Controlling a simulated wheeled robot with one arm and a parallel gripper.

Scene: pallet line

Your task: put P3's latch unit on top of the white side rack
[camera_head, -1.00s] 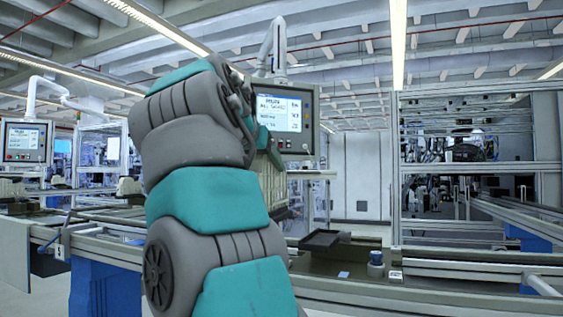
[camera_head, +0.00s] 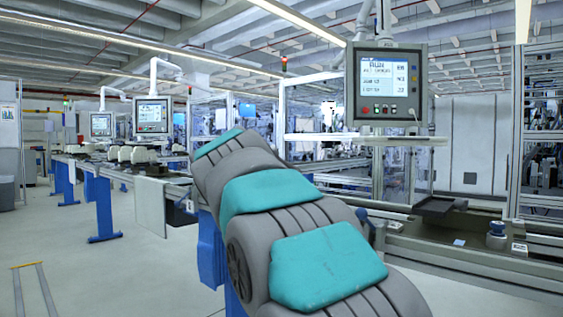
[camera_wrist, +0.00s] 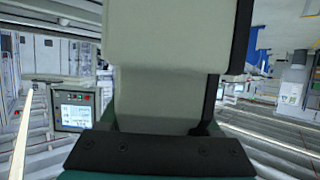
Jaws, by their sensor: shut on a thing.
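In the wrist view, a large pale block (camera_wrist: 155,50) with dark edging fills the upper middle, close to the camera. I take it to be the latch unit; no label can be read on it. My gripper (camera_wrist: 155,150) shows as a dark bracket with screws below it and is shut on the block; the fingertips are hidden. In the head view my arm stretches up and left, and its end and the load are hidden behind its links. A white frame with a flat top (camera_head: 350,138), perhaps the side rack, stands to the right of my arm below the screen.
A control screen (camera_head: 387,84) hangs over the white frame; it also shows in the wrist view (camera_wrist: 74,107). A line with a dark tray (camera_head: 440,210) and a blue-topped knob (camera_head: 497,234) runs at the right. Open floor (camera_head: 110,270) lies at the left.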

